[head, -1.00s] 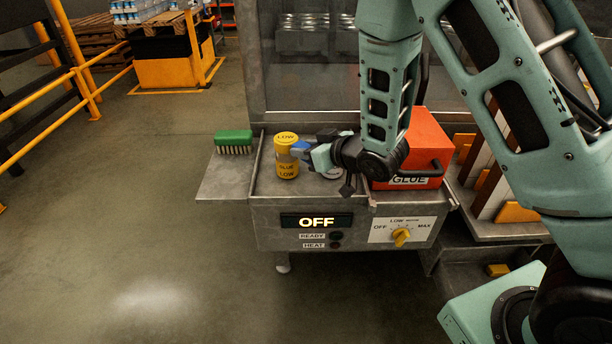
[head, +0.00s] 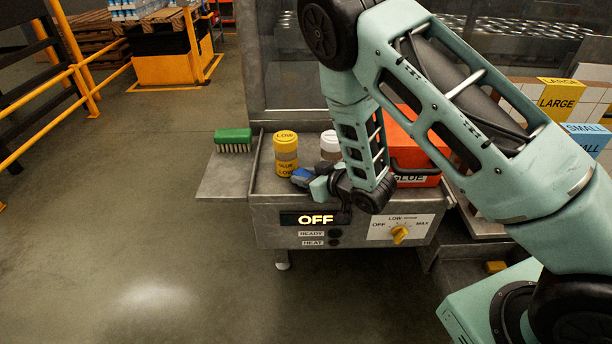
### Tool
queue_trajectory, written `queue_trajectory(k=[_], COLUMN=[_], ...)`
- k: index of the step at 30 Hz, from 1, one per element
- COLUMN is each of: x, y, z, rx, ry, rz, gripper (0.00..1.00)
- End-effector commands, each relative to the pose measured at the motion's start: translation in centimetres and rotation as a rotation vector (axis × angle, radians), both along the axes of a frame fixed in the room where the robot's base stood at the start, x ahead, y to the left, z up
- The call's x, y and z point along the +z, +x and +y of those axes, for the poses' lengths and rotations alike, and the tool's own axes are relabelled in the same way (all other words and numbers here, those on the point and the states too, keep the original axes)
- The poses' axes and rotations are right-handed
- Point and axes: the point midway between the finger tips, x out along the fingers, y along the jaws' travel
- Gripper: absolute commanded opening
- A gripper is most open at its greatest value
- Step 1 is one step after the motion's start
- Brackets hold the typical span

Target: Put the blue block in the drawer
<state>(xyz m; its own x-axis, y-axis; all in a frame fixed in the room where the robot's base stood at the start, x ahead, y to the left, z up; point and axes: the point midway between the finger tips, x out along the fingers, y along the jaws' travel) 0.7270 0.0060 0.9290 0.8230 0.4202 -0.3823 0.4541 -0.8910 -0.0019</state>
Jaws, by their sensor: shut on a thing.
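A small blue block (head: 302,174) shows at the end of my gripper (head: 308,180). The gripper is shut on it and holds it over the front part of the grey metal tray (head: 266,184), just in front of the yellow glue jar (head: 286,152). The wrist hides part of the gripper, and I cannot tell how far the block is above the tray. I cannot make out a drawer for certain. A grey open compartment (head: 440,265) with a small yellow piece shows at lower right, partly behind my arm.
A white-lidded jar (head: 329,143) stands beside the yellow jar. A red glue box (head: 401,130) stands behind my forearm. A green brush (head: 233,140) lies on the left side shelf (head: 222,180). The control panel (head: 400,230) has a yellow knob. Floor at left is clear.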

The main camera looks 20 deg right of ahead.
Motion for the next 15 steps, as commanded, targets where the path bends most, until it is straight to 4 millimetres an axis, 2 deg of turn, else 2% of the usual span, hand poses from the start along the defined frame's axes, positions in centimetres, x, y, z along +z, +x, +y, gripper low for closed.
queue_trajectory(k=[4, 5, 7, 15], x=[-0.35, -0.35, -0.23, -0.18], y=[-0.01, -0.01, -0.01, -0.01], z=[0.0, 0.01, 0.0, 0.0], rx=[0.0, 0.0, 0.0, 0.0], ry=[0.0, 0.0, 0.0, 0.0], rz=[0.0, 0.0, 0.0, 0.0], gripper=[0.08, 0.34, 0.53, 0.53])
